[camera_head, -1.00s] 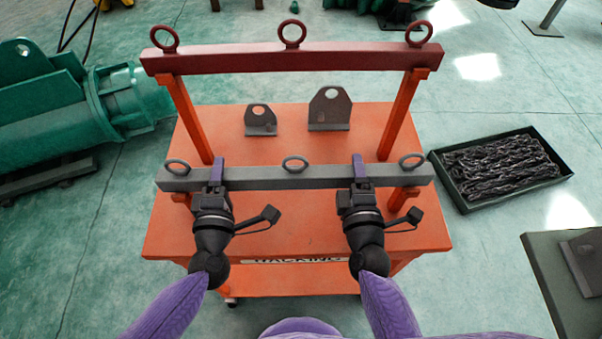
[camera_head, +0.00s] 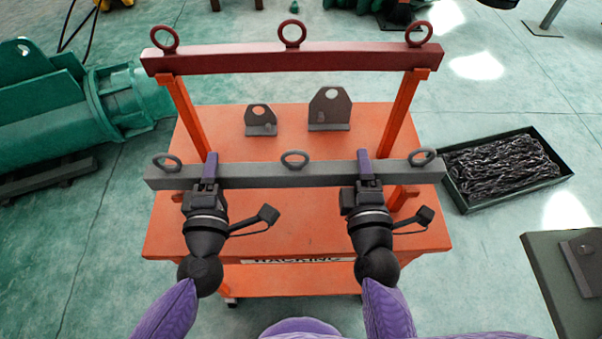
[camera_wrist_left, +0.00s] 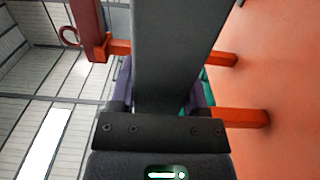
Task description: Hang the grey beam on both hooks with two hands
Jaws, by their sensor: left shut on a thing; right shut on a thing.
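The grey beam (camera_head: 285,178) has three grey rings on top. In the head view it lies across the picture, roughly level, in front of the rack's two orange posts. My left gripper (camera_head: 209,166) is shut on the beam left of the middle ring, and my right gripper (camera_head: 366,166) is shut on it right of that ring. In the left wrist view the beam (camera_wrist_left: 178,50) runs away between the purple fingers. Orange stubs, perhaps the hooks, show below the beam at left (camera_head: 178,197) and right (camera_head: 404,194); the beam partly hides them.
A dark red beam (camera_head: 300,58) with three rings rests on the posts' tops. Two grey bracket plates (camera_head: 261,121) (camera_head: 329,109) stand on the orange table (camera_head: 290,222). A chain tray (camera_head: 505,170) lies on the floor at right. A green machine (camera_head: 70,110) stands at left.

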